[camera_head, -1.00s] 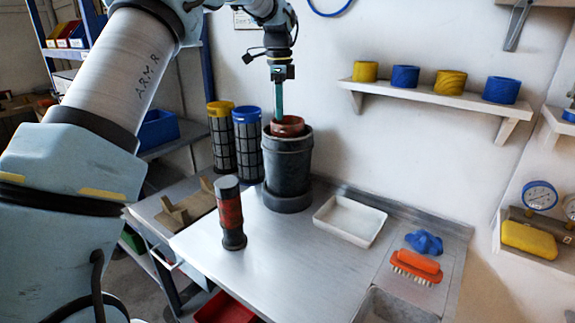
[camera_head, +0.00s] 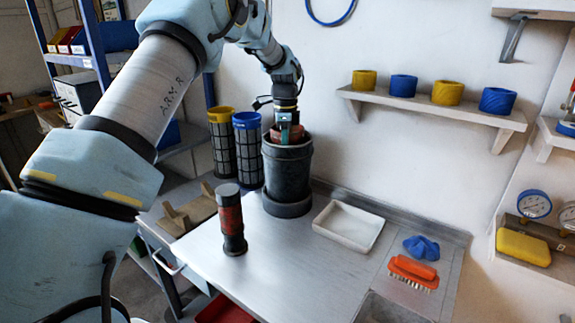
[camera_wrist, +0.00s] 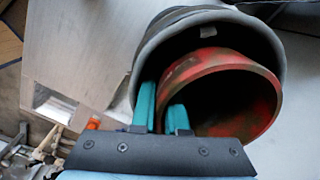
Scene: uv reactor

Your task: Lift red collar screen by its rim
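The red collar screen (camera_wrist: 230,90) sits inside the dark grey canister (camera_head: 288,170), its round rim near the top. In the wrist view the canister's grey rim (camera_wrist: 210,17) curves around it. My gripper (camera_wrist: 162,108) is down at the collar's near-left rim. One teal finger is outside the rim, in the gap beside the canister wall; the other is inside the collar. The gap between the fingers is narrow, and I cannot tell whether they press on the rim. In the head view my gripper (camera_head: 289,130) hides most of the collar.
Yellow-topped (camera_head: 222,140) and blue-topped (camera_head: 248,145) mesh screens stand left of the canister. A black-and-red cylinder (camera_head: 231,215) stands in front. A white tray (camera_head: 348,225), blue cloth (camera_head: 422,246) and orange brush (camera_head: 412,271) lie to the right. The front-middle bench is clear.

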